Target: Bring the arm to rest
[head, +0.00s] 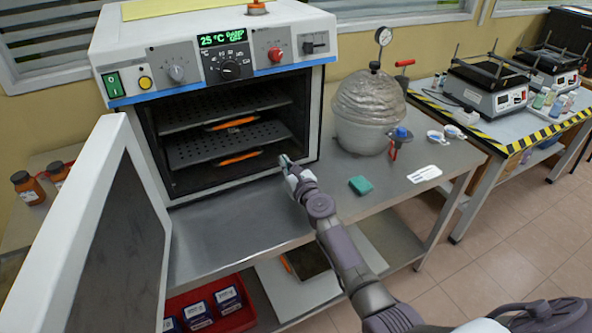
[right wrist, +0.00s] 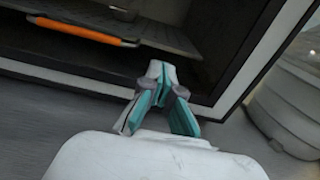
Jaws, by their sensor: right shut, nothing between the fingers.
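My right gripper (head: 287,165) is in front of the lower right edge of the oven opening, above the steel table. In the right wrist view its fingertips (right wrist: 160,72) are together with nothing between them. The oven (head: 215,60) stands with its door (head: 110,240) swung open to the left. Inside are two perforated shelves with orange-handled pieces, the lower one (head: 238,157) and the upper one (head: 232,123). My left gripper is not in view.
A foil-wrapped round vessel (head: 368,105) with a gauge stands right of the oven. A green block (head: 361,185) and a white label (head: 424,174) lie on the steel table (head: 240,215). A second table (head: 490,130) with hotplates stands at the right.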

